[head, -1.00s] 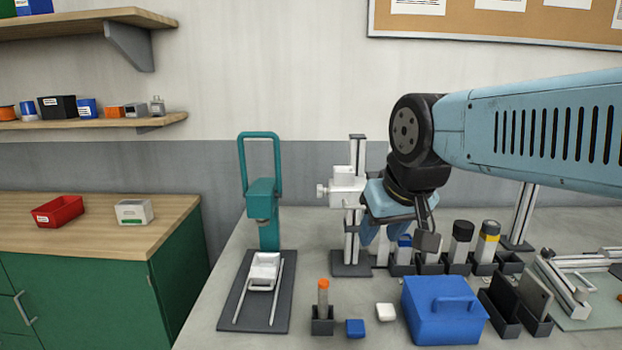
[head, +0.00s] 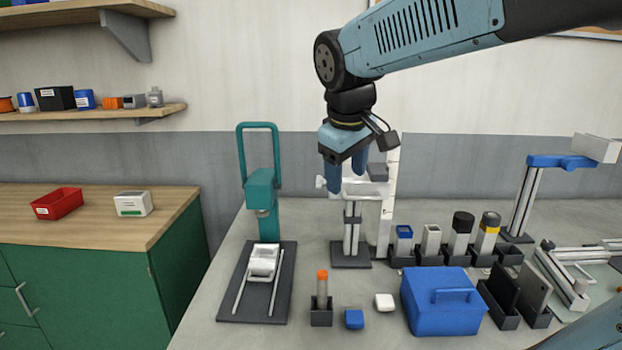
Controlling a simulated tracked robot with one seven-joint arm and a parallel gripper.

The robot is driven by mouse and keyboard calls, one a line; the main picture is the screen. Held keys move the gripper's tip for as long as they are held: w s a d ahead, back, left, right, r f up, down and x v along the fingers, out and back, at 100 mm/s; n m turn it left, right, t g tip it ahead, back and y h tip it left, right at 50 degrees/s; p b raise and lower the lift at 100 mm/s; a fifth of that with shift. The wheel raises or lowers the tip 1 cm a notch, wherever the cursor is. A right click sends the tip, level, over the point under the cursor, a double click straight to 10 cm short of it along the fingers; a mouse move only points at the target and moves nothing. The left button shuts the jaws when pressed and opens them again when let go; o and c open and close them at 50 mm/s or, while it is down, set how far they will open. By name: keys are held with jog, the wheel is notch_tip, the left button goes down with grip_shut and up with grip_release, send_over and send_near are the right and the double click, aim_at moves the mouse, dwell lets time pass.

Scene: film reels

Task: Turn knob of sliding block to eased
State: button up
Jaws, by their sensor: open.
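The sliding block (head: 366,188) is a white block on an upright metal rail (head: 351,232) with a dark base. Its small white knob (head: 319,182) sticks out on the left side, and its setting is too small to read. My gripper (head: 347,180) points down with its blue fingers apart, in front of or over the block and just right of the knob. It hides the upper part of the block and rail. I cannot tell whether a finger touches the block.
A teal press (head: 262,192) stands to the left behind a dark tray (head: 240,300). A blue toolbox (head: 442,310), an orange-capped tube (head: 322,285) and small blocks lie in front. A white post (head: 388,215) and several holders stand right. Bench front centre is partly clear.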

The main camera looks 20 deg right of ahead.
jog(key=w+a+r+n+g+h, duration=0.15)
jog(key=w+n, duration=0.25)
jog(key=w, duration=0.4)
jog(key=n+h, duration=0.2)
jog(key=n, duration=0.2)
send_near(319, 182)
jog(key=shift+g, duration=0.25)
jog(key=x, duration=0.3)
jog(key=w+x, duration=0.1)
jog(key=x, duration=0.5)
jog(key=shift+w+d, duration=0.15)
jog(key=shift+w, duration=0.25)
jog(key=c, duration=1)
jog(key=shift+c, duration=0.2)
